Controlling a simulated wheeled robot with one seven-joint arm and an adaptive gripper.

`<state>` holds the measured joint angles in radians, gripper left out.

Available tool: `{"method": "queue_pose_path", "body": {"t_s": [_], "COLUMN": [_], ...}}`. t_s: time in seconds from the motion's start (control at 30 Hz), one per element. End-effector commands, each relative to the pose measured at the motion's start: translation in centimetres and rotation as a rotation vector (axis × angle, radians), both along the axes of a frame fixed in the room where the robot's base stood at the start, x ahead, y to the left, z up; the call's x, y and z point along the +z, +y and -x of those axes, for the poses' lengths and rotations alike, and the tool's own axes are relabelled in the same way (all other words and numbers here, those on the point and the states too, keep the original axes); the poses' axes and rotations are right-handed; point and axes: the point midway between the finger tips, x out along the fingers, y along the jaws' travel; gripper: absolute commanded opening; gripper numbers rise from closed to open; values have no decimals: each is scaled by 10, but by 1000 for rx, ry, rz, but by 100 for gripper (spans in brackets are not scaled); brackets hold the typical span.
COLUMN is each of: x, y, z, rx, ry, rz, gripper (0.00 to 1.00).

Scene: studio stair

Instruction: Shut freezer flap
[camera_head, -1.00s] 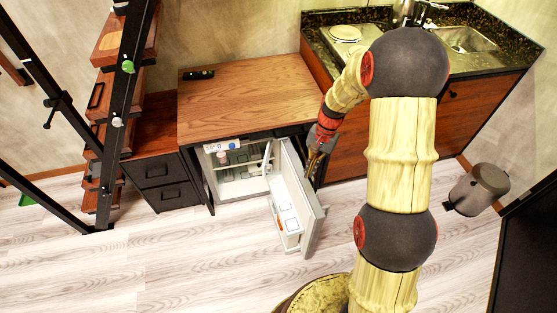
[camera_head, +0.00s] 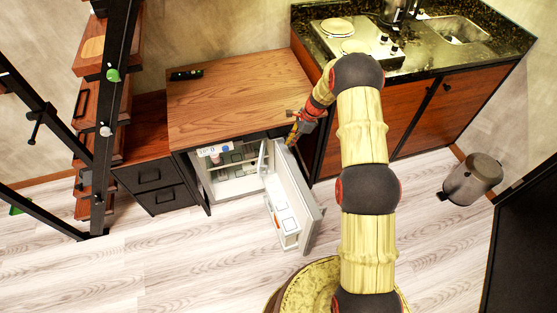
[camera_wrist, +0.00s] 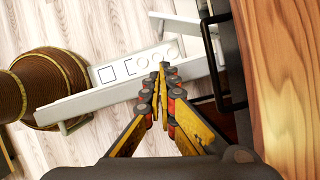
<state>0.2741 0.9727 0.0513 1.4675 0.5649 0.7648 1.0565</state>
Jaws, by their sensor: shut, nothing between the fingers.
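A small white fridge (camera_head: 203,182) stands open under the wooden counter. Its door (camera_head: 303,196) is swung far out to the front right; the door's pale top edge shows in the wrist view (camera_wrist: 62,110). The freezer flap looks like the narrow pale panel (camera_head: 263,157) standing out at the upper right of the fridge opening; I cannot clearly make it out in the wrist view. My gripper (camera_head: 290,141) is shut and empty, near the hinge end of the door and right of the flap. In the wrist view its fingertips (camera_wrist: 163,68) overlap the door's edge; contact is unclear.
The wooden counter top (camera_head: 240,85) lies just above the fridge, its edge close to my gripper in the wrist view (camera_wrist: 285,80). Black drawers (camera_head: 155,185) stand left, a sink cabinet (camera_head: 405,110) right. A bin (camera_head: 470,178) stands at far right. The floor before the fridge is clear.

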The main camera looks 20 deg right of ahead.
Motion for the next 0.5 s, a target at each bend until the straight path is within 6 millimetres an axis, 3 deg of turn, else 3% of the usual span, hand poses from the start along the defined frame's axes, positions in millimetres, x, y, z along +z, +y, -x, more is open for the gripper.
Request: {"method": "queue_pose_path", "body": {"t_s": [0.17,0.5], "x": [-22,-84], "y": [8,32], "z": [-1,-5], "rx": [-1,2], "ry": [3,2], "rz": [-1,0], "gripper": [0,0]}}
